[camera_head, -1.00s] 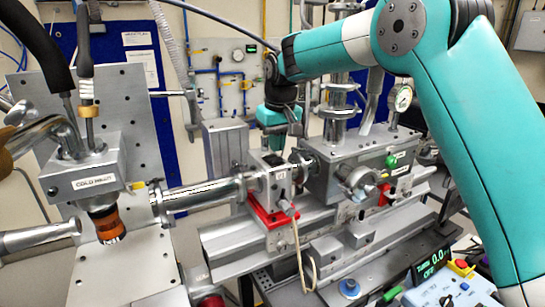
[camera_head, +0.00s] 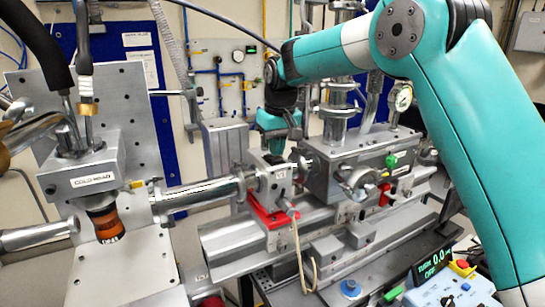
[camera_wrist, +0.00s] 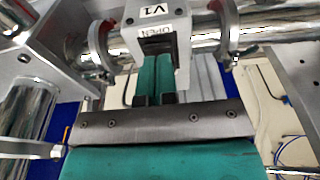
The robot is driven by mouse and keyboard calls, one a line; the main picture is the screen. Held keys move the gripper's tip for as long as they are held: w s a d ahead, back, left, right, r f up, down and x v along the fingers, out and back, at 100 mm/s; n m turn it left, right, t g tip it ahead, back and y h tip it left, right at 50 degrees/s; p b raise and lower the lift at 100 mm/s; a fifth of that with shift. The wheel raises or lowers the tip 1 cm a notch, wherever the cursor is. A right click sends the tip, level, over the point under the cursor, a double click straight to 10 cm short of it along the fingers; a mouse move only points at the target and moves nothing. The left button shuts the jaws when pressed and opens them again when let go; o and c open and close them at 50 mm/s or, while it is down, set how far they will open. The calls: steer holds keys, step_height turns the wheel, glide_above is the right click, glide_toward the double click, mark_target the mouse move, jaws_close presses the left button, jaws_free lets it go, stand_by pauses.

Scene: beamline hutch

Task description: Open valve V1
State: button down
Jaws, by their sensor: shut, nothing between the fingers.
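Valve V1 is a grey block (camera_head: 275,182) on the beam pipe, over a red bracket (camera_head: 268,216) in the head view. In the wrist view its white body (camera_wrist: 153,14) carries a "V1" label, with an "OPEN" marking below it beside a dark recess. My gripper (camera_head: 272,138) points down just behind the top of the valve in the head view. In the wrist view my gripper (camera_wrist: 152,75) has its two teal fingers together, with nothing seen between them. Their tips reach up behind or against the valve body; contact cannot be told.
The beam pipe (camera_head: 205,192) runs left from the valve to the cold head (camera_head: 85,182). A grey chamber (camera_head: 350,160) with knobs and a gauge stands close on the right. A pale cable (camera_head: 299,250) hangs in front. A control box (camera_head: 450,292) is at lower right.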

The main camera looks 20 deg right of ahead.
steer(key=shift+f+b, duration=0.3)
steer(key=shift+f, duration=0.25)
step_height(320, 180, up, 7)
steer(key=p, duration=0.6)
steer(key=shift+r, duration=0.15)
stand_by(0.4)
steer(key=shift+s+f, duration=0.25)
steer(key=shift+s, duration=0.05)
steer(key=s+a+f+n+y+b, duration=0.1)
steer(key=s+f+b, duration=0.3)
steer(key=s, duration=0.8)
steer(key=s+a+f+n+g+y+b, duration=0.1)
steer(key=s+f+b, duration=0.4)
steer(key=s, duration=0.8)
steer(key=s+a+f+n+y+b, duration=0.1)
steer(key=s+f+b, duration=0.4)
steer(key=s, duration=0.7)
steer(key=shift+s+a+f+n+g+y, duration=0.15)
steer(key=shift+a+f+n+g+y, duration=0.2)
steer(key=shift+a+n, duration=0.55)
